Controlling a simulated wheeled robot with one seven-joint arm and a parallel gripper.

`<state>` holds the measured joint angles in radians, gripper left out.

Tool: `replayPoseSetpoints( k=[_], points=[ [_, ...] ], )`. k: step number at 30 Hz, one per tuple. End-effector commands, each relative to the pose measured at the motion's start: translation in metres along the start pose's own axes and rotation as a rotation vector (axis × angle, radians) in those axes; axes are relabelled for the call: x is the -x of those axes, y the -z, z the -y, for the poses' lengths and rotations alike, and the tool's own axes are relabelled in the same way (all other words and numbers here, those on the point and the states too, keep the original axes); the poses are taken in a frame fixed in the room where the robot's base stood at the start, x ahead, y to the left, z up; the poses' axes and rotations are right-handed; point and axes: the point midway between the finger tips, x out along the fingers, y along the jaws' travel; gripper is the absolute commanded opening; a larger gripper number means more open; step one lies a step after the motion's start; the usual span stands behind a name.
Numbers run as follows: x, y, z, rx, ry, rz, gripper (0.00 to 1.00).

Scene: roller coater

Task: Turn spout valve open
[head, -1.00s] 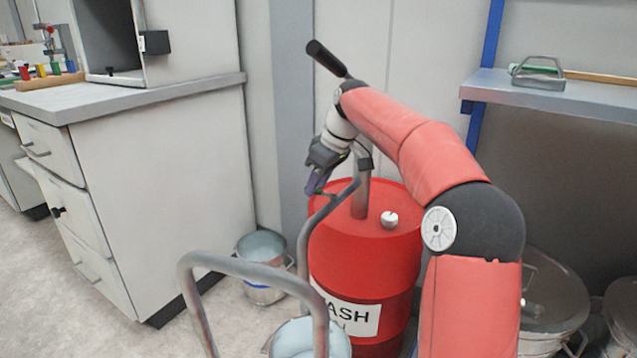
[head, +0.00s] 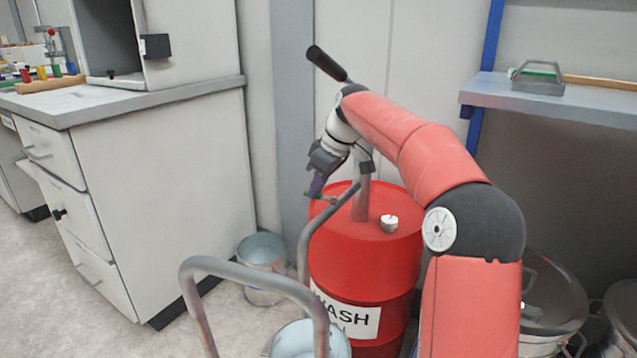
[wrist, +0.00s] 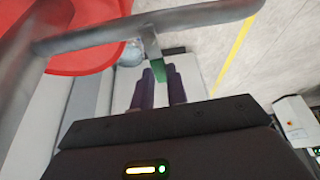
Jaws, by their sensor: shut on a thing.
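A red drum (head: 385,265) with a white label stands in the middle of the head view. A grey pump pipe rises from its top, and a curved grey spout (head: 306,240) bends down at its left side. My gripper (head: 315,191) is at the upper part of the spout, to the left of the pump pipe. In the wrist view its two purple fingers (wrist: 160,90) are shut on a small green valve handle (wrist: 158,71). The handle sits on a short stem under the grey spout pipe (wrist: 190,18). The fingers partly hide the handle.
A metal bucket (head: 262,262) stands left of the drum, and another (head: 296,340) stands in front of it. A bent grey rail (head: 245,272) is in the foreground. A cabinet (head: 165,190) is at left and a shelf (head: 600,105) at right.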

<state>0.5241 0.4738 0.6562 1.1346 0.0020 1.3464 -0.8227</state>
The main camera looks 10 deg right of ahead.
Motion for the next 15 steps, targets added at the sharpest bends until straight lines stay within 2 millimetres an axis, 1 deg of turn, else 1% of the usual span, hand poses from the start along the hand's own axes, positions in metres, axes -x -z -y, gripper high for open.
replayPoseSetpoints(
  k=[1, 15],
  points=[
    [0.003, 0.001, 0.001, 0.022, 0.01, 0.0, 0.0],
    [0.004, -0.001, 0.012, 0.308, 0.128, 0.0, 0.0]
  ],
)
